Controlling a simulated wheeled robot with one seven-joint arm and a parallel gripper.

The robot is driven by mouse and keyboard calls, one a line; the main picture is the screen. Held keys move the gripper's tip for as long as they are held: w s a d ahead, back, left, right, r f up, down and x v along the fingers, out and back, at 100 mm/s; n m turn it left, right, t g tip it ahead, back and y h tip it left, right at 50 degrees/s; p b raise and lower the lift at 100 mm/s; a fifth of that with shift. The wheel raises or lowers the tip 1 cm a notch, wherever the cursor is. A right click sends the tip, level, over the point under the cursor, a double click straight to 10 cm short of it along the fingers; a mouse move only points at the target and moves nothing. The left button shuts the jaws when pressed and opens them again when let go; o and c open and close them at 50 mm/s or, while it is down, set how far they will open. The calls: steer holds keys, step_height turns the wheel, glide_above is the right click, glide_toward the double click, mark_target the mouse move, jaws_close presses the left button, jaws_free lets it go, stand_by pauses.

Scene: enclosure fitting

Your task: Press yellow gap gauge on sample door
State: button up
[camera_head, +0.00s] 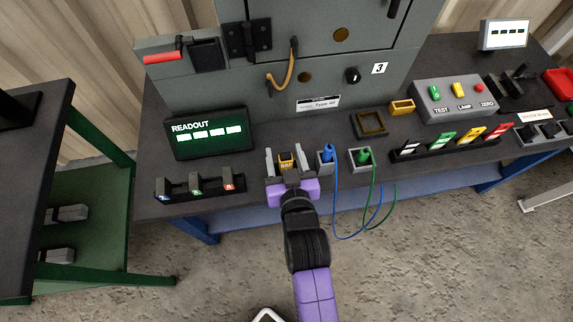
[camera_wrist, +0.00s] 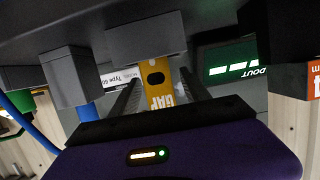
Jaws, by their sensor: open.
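In the wrist view the gauge (camera_wrist: 157,75) shows the letters GAP, and one end meets a grey block (camera_wrist: 145,38). My gripper (camera_head: 284,158) is open, with one finger on each side of the gauge. I cannot tell whether either finger touches it. In the wrist view the fingers of my gripper (camera_wrist: 160,90) flank the gauge with visible gaps. The door (camera_head: 320,20) is on the grey cabinet at the back, hinged at its left; its upper part is cut off.
Blue (camera_head: 327,153) and green plugs (camera_head: 363,155) with hanging cables stand just right of my gripper. A readout box (camera_head: 208,134) and a rack of tagged pieces (camera_head: 200,188) are on the left. A button box (camera_head: 455,97) is on the right.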

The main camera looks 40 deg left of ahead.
steer(key=shift+w+a+f, duration=0.15)
steer(key=shift+w+a, duration=0.1)
steer(key=shift+a, duration=0.1)
jaws_close()
